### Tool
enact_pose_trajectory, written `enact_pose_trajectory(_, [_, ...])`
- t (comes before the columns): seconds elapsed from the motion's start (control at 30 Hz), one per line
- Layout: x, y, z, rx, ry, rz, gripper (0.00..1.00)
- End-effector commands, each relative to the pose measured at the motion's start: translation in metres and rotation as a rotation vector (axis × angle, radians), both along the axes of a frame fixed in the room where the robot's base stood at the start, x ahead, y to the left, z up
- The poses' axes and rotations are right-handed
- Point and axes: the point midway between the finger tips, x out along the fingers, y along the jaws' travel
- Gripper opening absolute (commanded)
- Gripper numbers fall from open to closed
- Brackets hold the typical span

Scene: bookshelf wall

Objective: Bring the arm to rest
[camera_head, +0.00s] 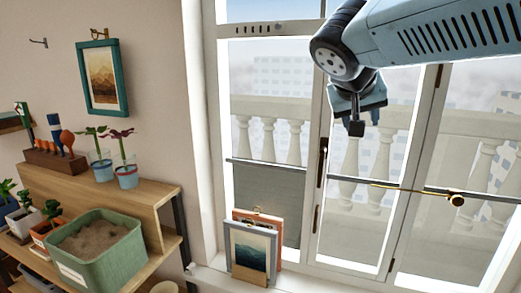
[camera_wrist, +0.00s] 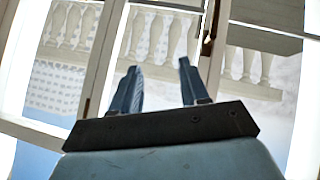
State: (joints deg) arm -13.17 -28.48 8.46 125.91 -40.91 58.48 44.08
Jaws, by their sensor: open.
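My gripper (camera_head: 356,125) hangs at the end of my blue-grey arm in the upper right of the head view, in front of the window. In the wrist view my gripper (camera_wrist: 158,85) shows two dark blue fingers set apart with nothing between them. The gripper touches nothing that I can see.
The window (camera_head: 330,220) has a rod with a round knob (camera_head: 457,200) across it. Framed pictures (camera_head: 250,250) lean on the sill. At left, wooden shelves (camera_head: 150,192) hold a green sand bin (camera_head: 72,262) and potted plants. A framed picture (camera_head: 103,78) hangs on the wall.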

Motion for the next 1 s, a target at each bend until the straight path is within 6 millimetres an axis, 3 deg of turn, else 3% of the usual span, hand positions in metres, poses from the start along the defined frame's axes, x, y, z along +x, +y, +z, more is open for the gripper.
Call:
enact_pose_trajectory(0.03, [-0.016,-0.013,-0.018,0.032,0.053,0.004,0.45])
enact_pose_trajectory(0.13, [-0.045,-0.027,-0.051,0.108,0.148,0.044,0.45])
enact_pose_trajectory(0.3, [-0.086,-0.035,-0.097,0.246,0.232,0.129,0.45])
enact_pose_trajectory(0.4, [-0.102,-0.034,-0.113,0.308,0.245,0.173,0.45])
enact_pose_trajectory(0.6, [-0.115,-0.031,-0.127,0.367,0.243,0.218,0.45])
enact_pose_trajectory(1.0, [-0.115,-0.03,-0.128,0.37,0.244,0.223,0.45])
